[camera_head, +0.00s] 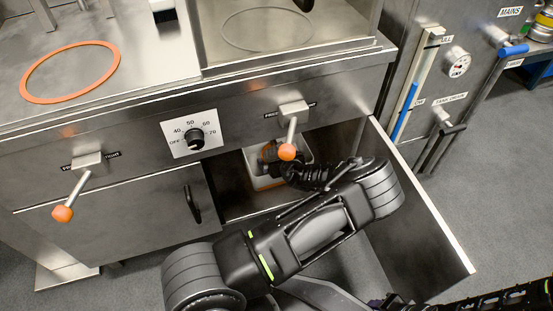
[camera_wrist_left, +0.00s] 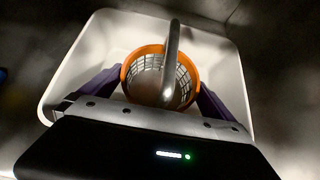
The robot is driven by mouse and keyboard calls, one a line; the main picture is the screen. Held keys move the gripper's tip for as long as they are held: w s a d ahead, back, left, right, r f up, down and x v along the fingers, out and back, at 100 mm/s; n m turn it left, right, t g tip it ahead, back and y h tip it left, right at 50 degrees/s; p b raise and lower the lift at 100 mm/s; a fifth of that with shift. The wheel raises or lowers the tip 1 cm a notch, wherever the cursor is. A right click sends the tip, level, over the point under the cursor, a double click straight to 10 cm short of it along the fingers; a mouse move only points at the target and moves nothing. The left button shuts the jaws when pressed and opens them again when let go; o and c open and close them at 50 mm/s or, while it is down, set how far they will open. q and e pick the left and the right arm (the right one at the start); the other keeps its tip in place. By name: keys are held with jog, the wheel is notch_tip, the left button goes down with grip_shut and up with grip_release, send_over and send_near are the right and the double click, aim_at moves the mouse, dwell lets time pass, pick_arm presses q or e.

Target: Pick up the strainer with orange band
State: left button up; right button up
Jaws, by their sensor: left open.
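The strainer with orange band (camera_wrist_left: 183,76) has a pale mesh basket and a grey metal handle arching over it. It sits inside a white bin (camera_wrist_left: 232,62). In the left wrist view, my left gripper (camera_wrist_left: 159,84) is open, with one purple finger on each side of the strainer. I cannot tell whether the fingers touch it.
The open drawer (camera_head: 425,205) has a tall right side wall. Above it, a lever with an orange knob (camera_head: 287,152) hangs close to my left gripper. Another orange-knobbed lever (camera_head: 63,213) is at left. An orange ring (camera_head: 70,72) lies on the steel top.

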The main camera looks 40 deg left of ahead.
pick_arm(q)
jog(key=shift+c, duration=0.6)
jog(key=c, duration=1.3)
jog(key=shift+r, duration=0.1)
jog(key=shift+c, duration=0.2)
notch_tip(320, 180, up, 10)
jog(key=p, duration=0.5)
